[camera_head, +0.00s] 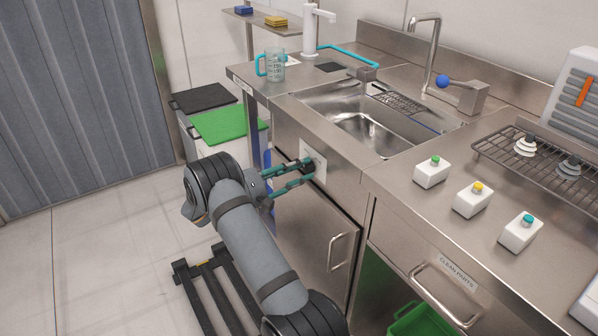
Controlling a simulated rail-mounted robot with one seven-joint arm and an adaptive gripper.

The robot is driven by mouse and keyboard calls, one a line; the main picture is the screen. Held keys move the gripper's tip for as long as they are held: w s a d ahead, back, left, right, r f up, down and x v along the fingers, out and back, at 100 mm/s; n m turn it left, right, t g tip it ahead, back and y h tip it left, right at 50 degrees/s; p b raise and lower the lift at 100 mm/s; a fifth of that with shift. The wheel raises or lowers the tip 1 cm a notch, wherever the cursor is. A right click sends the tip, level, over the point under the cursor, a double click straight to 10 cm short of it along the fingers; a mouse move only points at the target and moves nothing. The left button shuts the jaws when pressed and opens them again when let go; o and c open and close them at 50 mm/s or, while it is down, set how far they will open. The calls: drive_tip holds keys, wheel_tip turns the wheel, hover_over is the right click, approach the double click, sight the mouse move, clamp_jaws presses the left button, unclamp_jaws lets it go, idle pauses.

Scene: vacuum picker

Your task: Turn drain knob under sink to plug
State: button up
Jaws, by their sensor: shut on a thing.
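The drain knob (309,168) is a small dark knob on a pale plate (320,160) on the cabinet front below the sink. My gripper (306,170) reaches it from the left, and its teal fingers are shut on the knob. The fingers partly hide the knob, so I cannot tell which way it is turned. The steel sink (352,132) is set into the counter above, with a perforated insert at its back. The drain inside the basin is not clear to see.
The cabinet door handle (339,252) and drawer handle (445,298) stick out right of my arm. A measuring jug (274,66) stands near the left corner. Bins with black and green lids (222,127) stand behind my arm.

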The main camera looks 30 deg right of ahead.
drive_tip(key=m, duration=0.2)
drive_tip(key=m+b, duration=0.1)
drive_tip(key=m, duration=0.1)
drive_tip(key=m+b, duration=0.1)
drive_tip(key=shift+s+f+m, duration=0.2)
drive_tip(key=shift+f+m, duration=0.05)
drive_tip(key=shift+m, duration=0.15)
drive_tip(key=m+b, duration=0.3)
drive_tip(key=m, duration=0.1)
drive_tip(key=shift+m, duration=0.4)
drive_tip(key=o, duration=1.1)
drive_tip(key=shift+r, duration=0.1)
drive_tip(key=shift+o, duration=0.2)
drive_tip(key=s+a, duration=0.1)
drive_tip(key=a, duration=1.1)
drive_tip(key=shift+s+d, duration=0.1)
drive_tip(key=shift+d, duration=0.05)
drive_tip(key=d, duration=0.4)
drive_tip(key=w+d, duration=0.1)
drive_tip(key=d, duration=0.6)
drive_tip(key=shift+w+d, duration=0.2)
drive_tip(key=shift+d, duration=0.15)
